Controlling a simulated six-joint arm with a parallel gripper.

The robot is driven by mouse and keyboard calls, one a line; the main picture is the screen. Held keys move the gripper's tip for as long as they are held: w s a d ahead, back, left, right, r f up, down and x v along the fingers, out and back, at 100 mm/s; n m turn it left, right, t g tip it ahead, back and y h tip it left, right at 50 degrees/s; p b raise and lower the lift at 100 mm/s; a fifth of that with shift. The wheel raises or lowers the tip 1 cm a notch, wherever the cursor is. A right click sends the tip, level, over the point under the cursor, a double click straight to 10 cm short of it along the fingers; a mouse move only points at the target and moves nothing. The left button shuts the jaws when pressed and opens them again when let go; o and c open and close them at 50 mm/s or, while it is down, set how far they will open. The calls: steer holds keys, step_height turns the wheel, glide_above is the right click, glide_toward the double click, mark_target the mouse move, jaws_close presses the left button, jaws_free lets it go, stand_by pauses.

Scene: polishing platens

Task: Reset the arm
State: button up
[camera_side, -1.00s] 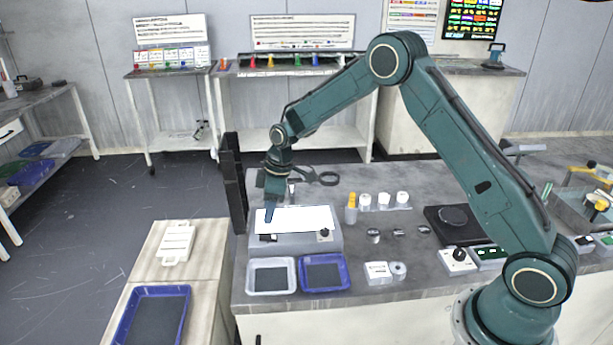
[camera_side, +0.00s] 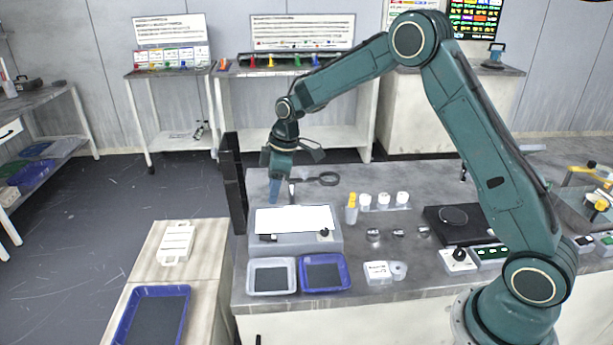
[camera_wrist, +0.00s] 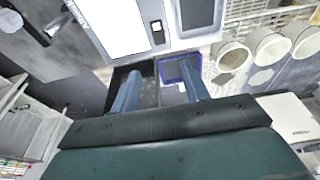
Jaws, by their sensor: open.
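My gripper (camera_side: 272,192) hangs above the back of the grey box with the lit white panel (camera_side: 294,219), tilted and apart from it in the side view. In the wrist view my gripper (camera_wrist: 161,74) shows two blue fingers spread apart with nothing between them. The box's white panel (camera_wrist: 108,22) shows at the top of that view. The blue-rimmed tray (camera_wrist: 168,66) lies beyond the right finger. My arm is bent, with its elbow high over the right half of the bench.
A tall black panel (camera_side: 233,185) stands at the bench's left edge. The air above the bench middle is clear.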

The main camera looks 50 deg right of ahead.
steer(key=s+a+r+m+t+h, duration=0.15)
steer(key=s+r+m, duration=0.25)
steer(key=s+r, duration=1.25)
steer(key=s+r+m+t, duration=0.1)
steer(key=s+m, duration=0.4)
steer(key=s, duration=1.5)
steer(key=shift+d+r+t, duration=0.15)
steer(key=shift+d+t, duration=0.25)
steer(key=shift+t, duration=0.25)
